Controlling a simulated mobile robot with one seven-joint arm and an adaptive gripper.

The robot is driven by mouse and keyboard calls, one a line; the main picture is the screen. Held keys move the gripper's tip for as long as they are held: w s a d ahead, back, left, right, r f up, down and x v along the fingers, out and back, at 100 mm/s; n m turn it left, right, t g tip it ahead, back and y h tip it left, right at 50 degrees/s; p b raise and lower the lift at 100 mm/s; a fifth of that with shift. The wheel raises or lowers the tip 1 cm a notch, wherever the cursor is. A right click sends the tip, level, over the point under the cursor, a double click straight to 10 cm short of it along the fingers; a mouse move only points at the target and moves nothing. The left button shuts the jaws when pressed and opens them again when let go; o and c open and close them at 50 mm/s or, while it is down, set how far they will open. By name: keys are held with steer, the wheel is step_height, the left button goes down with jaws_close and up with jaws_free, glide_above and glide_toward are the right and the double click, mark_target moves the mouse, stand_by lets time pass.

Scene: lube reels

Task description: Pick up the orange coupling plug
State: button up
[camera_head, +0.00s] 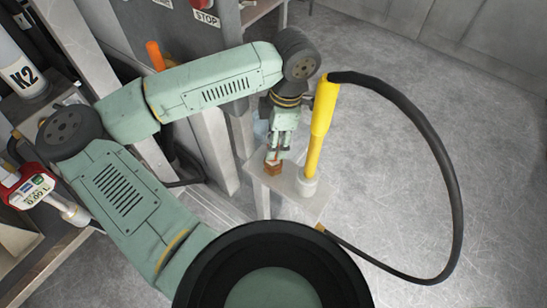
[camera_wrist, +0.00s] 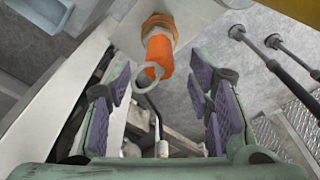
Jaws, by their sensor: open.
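The orange coupling plug (camera_wrist: 158,56) shows at the top centre of the wrist view, with a brass hex collar (camera_wrist: 158,24) and a pale ring at its near end. My gripper (camera_wrist: 161,82) is open, its purple-padded fingers apart on either side, with the plug near the gap between the tips. I cannot tell if they touch it. In the head view my gripper (camera_head: 275,153) points down just above a small brownish-orange fitting (camera_head: 273,168) on a grey plate (camera_head: 314,207). The fingers hide most of the plug there.
An orange post (camera_head: 155,55) stands behind my arm. Open floor lies to the right.

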step_height(320, 180, down, 5)
steer(key=shift+a+p, duration=0.15)
steer(key=shift+p, duration=0.8)
steer(key=shift+c, duration=0.4)
jaws_close()
